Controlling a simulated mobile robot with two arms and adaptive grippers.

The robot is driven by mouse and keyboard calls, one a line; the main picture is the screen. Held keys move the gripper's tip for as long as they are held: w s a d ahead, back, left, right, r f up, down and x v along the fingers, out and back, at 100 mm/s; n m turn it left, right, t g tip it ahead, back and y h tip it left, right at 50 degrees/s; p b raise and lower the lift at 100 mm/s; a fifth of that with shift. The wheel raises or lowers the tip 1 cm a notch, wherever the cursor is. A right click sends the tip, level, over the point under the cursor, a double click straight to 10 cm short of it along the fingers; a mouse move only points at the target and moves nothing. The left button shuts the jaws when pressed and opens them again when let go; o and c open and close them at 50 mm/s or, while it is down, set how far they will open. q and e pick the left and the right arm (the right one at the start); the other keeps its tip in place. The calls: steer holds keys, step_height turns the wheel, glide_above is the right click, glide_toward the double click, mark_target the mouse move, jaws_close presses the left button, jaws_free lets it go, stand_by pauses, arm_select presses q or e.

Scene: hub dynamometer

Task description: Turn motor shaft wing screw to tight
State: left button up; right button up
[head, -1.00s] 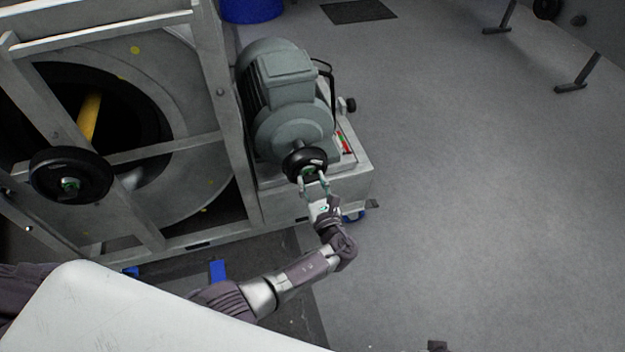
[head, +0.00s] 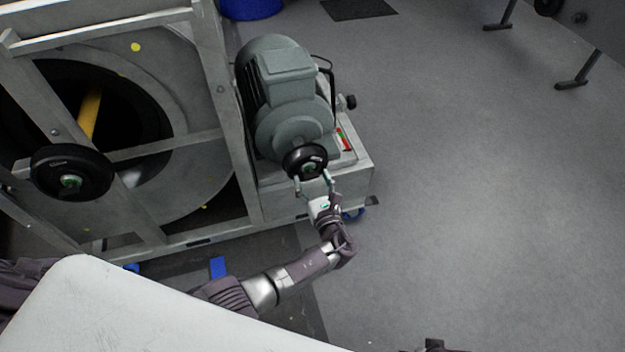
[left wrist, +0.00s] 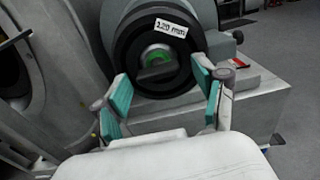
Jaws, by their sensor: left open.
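The grey-green motor (head: 288,98) sits on a light metal base at the right end of the machine frame. A black wheel marked "120 mm" (left wrist: 157,45) is on its shaft, also in the head view (head: 305,160). At the wheel's middle is the wing screw with a green part (left wrist: 158,58), small and green in the head view (head: 309,169). My left gripper (head: 314,184) is open just in front of the wheel. In the left wrist view its teal-padded fingers (left wrist: 162,98) stand apart below and either side of the screw, with nothing between them. My right gripper is not clearly seen.
The metal frame (head: 228,120) holds a large drum, with a second black wheel (head: 72,172) at left. A red and green marked strip (head: 345,138) lies on the base beside the motor. The floor at right (head: 480,200) is open.

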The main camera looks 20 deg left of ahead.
arm_select(q)
steer(key=v, duration=1.2)
stand_by(0.3)
